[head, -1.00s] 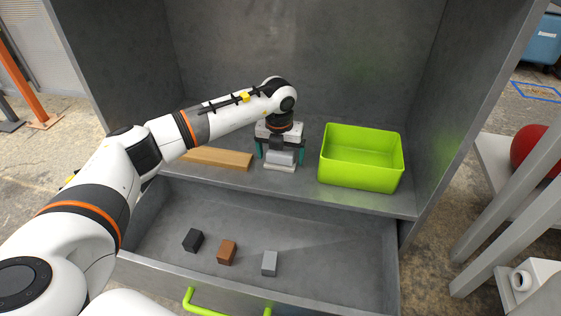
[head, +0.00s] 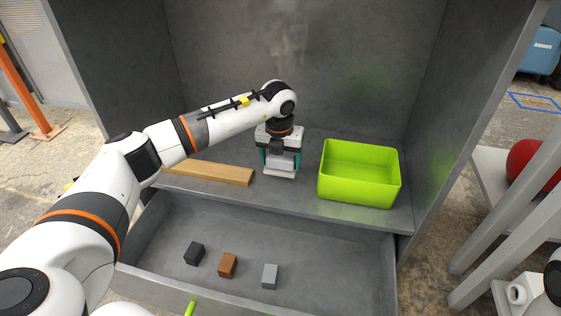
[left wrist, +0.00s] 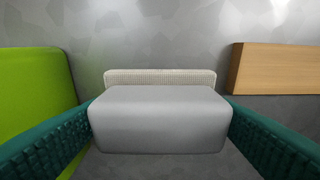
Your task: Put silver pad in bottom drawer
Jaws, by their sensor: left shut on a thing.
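The silver pad (head: 281,168) is a small grey block with a pale flat base, on the shelf between the wooden board and the green bin. In the left wrist view the silver pad (left wrist: 158,120) fills the space between the teal fingers. My left gripper (head: 280,164) points down over it and is shut on it, one finger on each side. I cannot tell whether the pad touches the shelf. The bottom drawer (head: 330,255) stands open below the shelf. My right gripper is not in view.
A wooden board (head: 210,172) lies left of the pad, and a lime green bin (head: 358,185) stands to the right. In the drawer lie a black block (head: 194,253), a brown block (head: 227,265) and a grey block (head: 269,276). The drawer's right side is clear.

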